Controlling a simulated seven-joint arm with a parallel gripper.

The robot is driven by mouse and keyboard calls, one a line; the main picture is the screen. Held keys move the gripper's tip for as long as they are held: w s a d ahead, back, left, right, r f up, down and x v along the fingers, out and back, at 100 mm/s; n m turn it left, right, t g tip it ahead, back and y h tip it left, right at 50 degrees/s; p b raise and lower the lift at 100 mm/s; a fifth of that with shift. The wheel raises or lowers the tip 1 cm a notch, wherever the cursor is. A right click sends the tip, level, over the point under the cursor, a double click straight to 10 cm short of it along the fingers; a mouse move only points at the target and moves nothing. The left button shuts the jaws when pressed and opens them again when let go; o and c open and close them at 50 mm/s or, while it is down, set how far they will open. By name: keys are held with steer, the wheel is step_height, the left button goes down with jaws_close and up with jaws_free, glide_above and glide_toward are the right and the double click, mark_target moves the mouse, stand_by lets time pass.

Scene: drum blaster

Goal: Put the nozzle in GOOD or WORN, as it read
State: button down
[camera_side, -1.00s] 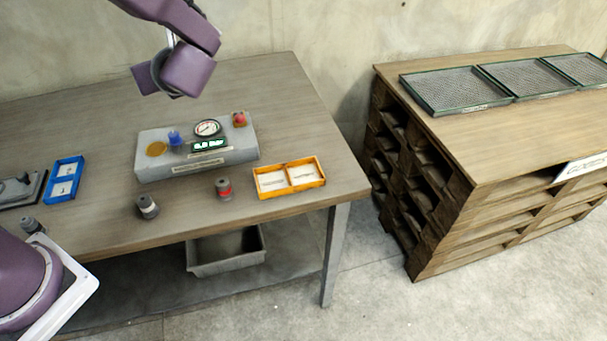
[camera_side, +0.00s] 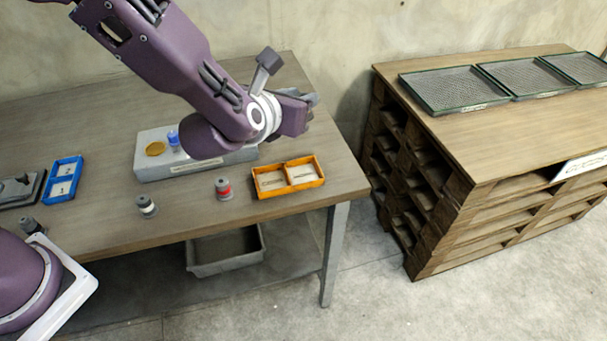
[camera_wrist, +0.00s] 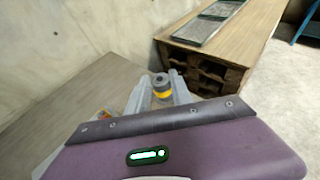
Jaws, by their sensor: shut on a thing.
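My gripper (camera_wrist: 162,92) is shut on a grey nozzle with a yellow band (camera_wrist: 162,88), seen between its fingers in the wrist view. In the side view my gripper (camera_side: 306,99) is above the right part of the workbench, beyond the orange two-compartment tray (camera_side: 286,191). The held nozzle is not clear there. The tray's two white labels are too small to read. The grey test box (camera_side: 153,172) stands on the bench; its gauge and display are hidden behind my arm.
A red-banded nozzle (camera_side: 223,188) and a white-banded nozzle (camera_side: 147,206) stand near the bench's front edge. A blue tray (camera_side: 65,178) lies at left. Green-rimmed mesh trays (camera_side: 455,105) lie on the pallet stack (camera_side: 550,118) at right, across a floor gap.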

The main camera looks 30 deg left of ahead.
glide_above(300, 182)
step_height(300, 182, down, 16)
steer(key=shift+f, duration=0.25)
steer(key=shift+f, duration=0.1)
steer(key=c, duration=1.1)
jaws_free()
steer(key=shift+c, duration=0.2)
